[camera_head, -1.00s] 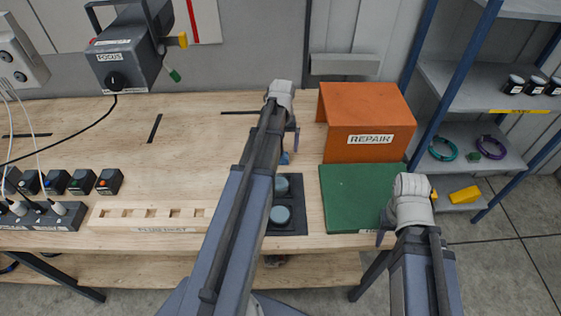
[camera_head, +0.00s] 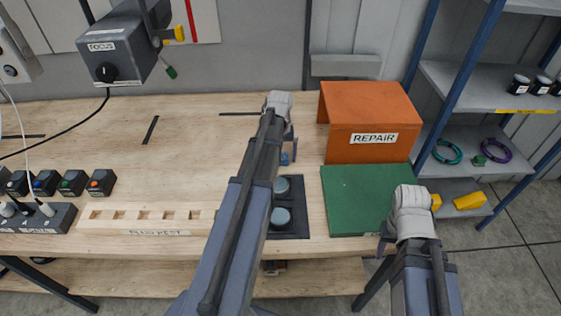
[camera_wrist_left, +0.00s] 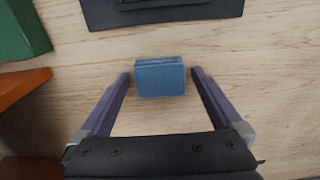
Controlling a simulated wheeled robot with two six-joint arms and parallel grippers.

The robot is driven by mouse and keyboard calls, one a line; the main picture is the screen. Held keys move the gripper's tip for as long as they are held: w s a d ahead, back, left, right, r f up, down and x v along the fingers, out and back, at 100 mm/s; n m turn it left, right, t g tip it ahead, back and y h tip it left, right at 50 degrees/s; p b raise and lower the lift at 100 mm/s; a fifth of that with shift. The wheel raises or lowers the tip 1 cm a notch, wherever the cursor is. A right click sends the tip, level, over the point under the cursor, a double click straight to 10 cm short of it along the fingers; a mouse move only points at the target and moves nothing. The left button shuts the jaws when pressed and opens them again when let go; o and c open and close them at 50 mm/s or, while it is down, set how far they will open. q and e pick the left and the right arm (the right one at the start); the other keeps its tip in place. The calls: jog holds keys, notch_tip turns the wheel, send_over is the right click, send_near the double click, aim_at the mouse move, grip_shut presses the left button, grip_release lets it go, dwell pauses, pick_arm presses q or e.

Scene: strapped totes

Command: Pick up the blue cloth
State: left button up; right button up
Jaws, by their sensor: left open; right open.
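The blue cloth (camera_wrist_left: 160,78) is a small folded block lying on the wooden table. In the left wrist view it sits between the two fingertips of my left gripper (camera_wrist_left: 158,72), with a gap on each side. In the head view only a small blue part of the cloth (camera_head: 286,158) shows beside my left gripper (camera_head: 290,150); my arm hides some of it. My left gripper is open and empty. My right gripper (camera_head: 384,246) is in front of the table near the green mat's corner, open, with its fingers mostly hidden.
An orange box labelled REPAIR (camera_head: 372,139) stands right of the cloth, behind a green mat (camera_head: 350,205). A dark tray with round pads (camera_head: 295,234) lies nearer the front edge. A slotted wooden rack (camera_head: 155,219) is at the left. The table's middle left is clear.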

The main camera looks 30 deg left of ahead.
pick_arm(q)
jog(key=c, duration=1.4)
notch_tip(320, 180, up, 10)
jog(key=p, duration=1)
